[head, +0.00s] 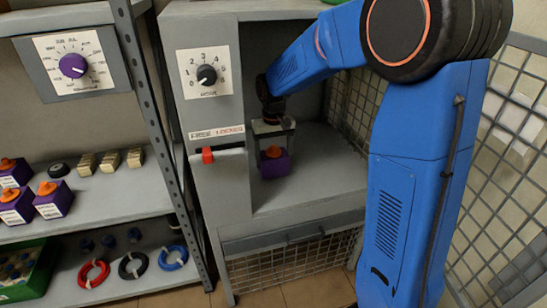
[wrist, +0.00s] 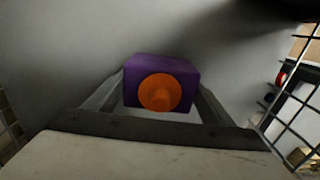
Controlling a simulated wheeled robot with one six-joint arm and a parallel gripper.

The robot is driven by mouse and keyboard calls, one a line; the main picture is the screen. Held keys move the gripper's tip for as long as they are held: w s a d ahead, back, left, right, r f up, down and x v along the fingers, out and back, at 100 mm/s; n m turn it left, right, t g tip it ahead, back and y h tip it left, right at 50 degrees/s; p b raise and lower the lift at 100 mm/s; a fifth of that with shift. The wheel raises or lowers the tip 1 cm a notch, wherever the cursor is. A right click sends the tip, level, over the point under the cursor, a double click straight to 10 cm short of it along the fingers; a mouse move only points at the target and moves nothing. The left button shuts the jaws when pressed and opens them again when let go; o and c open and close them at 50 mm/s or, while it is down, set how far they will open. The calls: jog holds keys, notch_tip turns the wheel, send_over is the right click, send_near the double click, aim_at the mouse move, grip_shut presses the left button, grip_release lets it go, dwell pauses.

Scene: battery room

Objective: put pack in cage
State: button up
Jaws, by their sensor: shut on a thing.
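A purple pack (head: 274,163) with an orange knob on top is inside the grey cage (head: 318,145), near its left side. My gripper (head: 273,150) reaches down from above and is shut on the pack. The wrist view shows the pack (wrist: 161,82) upright between the two fingers (wrist: 160,98), its orange knob facing the camera. The pack is at or just above the cage floor; I cannot tell whether it touches. My blue arm hides part of the cage's right side.
A red switch (head: 207,155) and a numbered dial (head: 207,75) are on the cage's left panel. A shelf (head: 115,190) at left holds several purple packs. Mesh walls (head: 355,105) bound the cage; its floor right of the pack is clear.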

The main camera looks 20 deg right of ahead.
aim_at(274, 147)
jog(key=shift+f, duration=0.5)
dwell(0.4)
jog(key=o, duration=1.8)
jog(key=shift+c, duration=0.2)
notch_tip(274, 147, up, 7)
jog(key=shift+f, duration=0.15)
jog(key=shift+s+r, duration=0.15)
jog(key=shift+r, duration=0.3)
jog(key=s+d+r+t, duration=0.1)
jog(key=s+d+t, duration=0.1)
jog(key=s, duration=1.4)
jog(key=s+d+t, duration=0.2)
jog(key=s+d, duration=0.3)
jog(key=s, duration=1.2)
jog(key=shift+r+t, duration=0.4)
